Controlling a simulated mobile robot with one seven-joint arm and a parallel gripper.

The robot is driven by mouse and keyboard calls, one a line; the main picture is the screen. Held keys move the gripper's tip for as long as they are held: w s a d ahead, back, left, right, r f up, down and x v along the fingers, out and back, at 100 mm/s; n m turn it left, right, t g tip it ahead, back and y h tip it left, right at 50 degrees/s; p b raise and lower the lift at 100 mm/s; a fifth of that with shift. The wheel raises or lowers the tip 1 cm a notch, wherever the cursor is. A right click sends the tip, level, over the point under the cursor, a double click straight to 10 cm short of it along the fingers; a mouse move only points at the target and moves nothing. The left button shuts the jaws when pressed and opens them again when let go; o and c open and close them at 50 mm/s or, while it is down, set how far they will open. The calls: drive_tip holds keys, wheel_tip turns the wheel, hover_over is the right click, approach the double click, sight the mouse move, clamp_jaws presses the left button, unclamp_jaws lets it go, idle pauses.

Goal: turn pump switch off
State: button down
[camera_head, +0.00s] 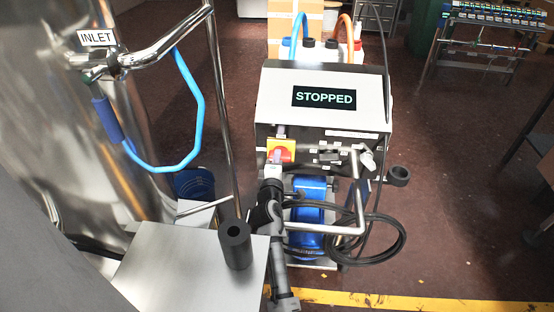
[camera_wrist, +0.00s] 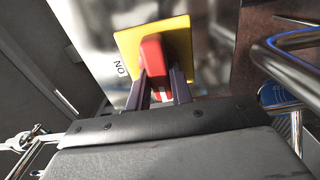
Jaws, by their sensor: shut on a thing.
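The pump switch is a red knob (camera_wrist: 153,62) on a yellow square plate (camera_wrist: 181,40) on the front of the steel pump cabinet. In the head view the red knob (camera_head: 285,154) sits below the display. The word ON shows left of the plate in the wrist view. The knob's handle stands nearly upright there, slightly tilted. My gripper (camera_wrist: 160,88) is shut on the red knob, one finger on each side of its lower part. In the head view my gripper (camera_head: 277,160) reaches the knob from below. The display (camera_head: 324,97) reads STOPPED.
A steel tank with a blue hose (camera_head: 199,105) stands at the left. A steel table (camera_head: 180,270) with a black cylinder (camera_head: 235,245) is at the front. A blue pump (camera_head: 308,205), bent pipe (camera_head: 359,190) and coiled black hose (camera_head: 395,250) lie right of my arm.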

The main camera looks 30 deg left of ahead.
idle(0.3)
drive_tip(key=c, duration=1.2)
unclamp_jaws()
drive_tip(key=shift+c, duration=0.2)
drive_tip(key=b+v, duration=0.2)
drive_tip(key=v, duration=1.1)
drive_tip(key=shift+s+b, duration=0.3)
drive_tip(key=shift+s, duration=0.1)
drive_tip(key=shift+d, duration=0.15)
